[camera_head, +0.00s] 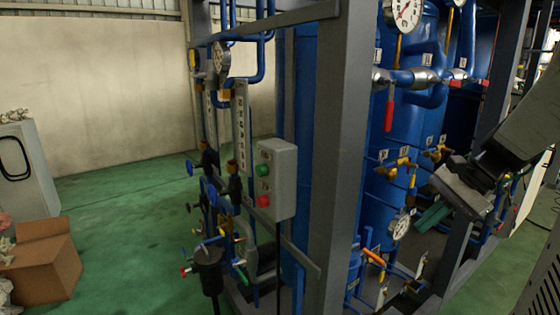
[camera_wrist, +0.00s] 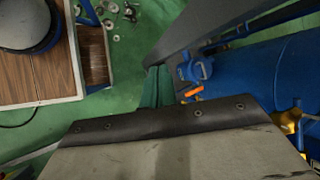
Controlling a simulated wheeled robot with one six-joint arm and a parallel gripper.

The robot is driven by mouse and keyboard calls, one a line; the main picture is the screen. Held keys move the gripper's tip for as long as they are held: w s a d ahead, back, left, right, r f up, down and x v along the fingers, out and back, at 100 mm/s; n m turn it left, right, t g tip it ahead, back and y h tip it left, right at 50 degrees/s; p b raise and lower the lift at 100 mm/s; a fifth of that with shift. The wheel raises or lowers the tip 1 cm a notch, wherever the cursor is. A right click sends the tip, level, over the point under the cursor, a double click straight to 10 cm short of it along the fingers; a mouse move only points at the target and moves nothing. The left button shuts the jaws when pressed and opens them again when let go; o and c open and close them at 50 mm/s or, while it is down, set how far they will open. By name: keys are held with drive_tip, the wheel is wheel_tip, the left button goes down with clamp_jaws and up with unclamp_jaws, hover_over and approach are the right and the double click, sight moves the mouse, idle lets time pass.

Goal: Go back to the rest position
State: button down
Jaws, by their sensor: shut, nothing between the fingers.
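My gripper (camera_head: 432,216) is at the right of the head view, below my grey arm link and in front of the blue tank and its piping. Its teal fingers are shut with nothing visible between them. In the wrist view the fingers (camera_wrist: 156,87) show above my dark wrist plate, close together. A blue valve body (camera_wrist: 198,70) with an orange handle (camera_wrist: 193,91) is just right of them in that view; I cannot tell whether they touch.
A grey steel post (camera_head: 340,150) stands left of the tank (camera_head: 400,130). A control box (camera_head: 276,178) with green and red buttons, gauges and valves are on the frame. A cardboard box (camera_head: 45,262) and a grey cabinet (camera_head: 25,170) are far left. Green floor (camera_head: 120,220) is open between.

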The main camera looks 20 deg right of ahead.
drive_tip(key=s+a+n+g+h, duration=0.1)
drive_tip(key=s+a+n+h, duration=0.2)
drive_tip(key=s+a+n, duration=0.2)
drive_tip(key=s+a+n+g+h, duration=0.1)
drive_tip(key=s+a+n+h, duration=0.2)
drive_tip(key=a+n, duration=0.7)
drive_tip(key=s+a, duration=0.2)
drive_tip(key=a, duration=0.2)
drive_tip(key=shift+f+n, duration=0.15)
drive_tip(key=shift+n, duration=0.25)
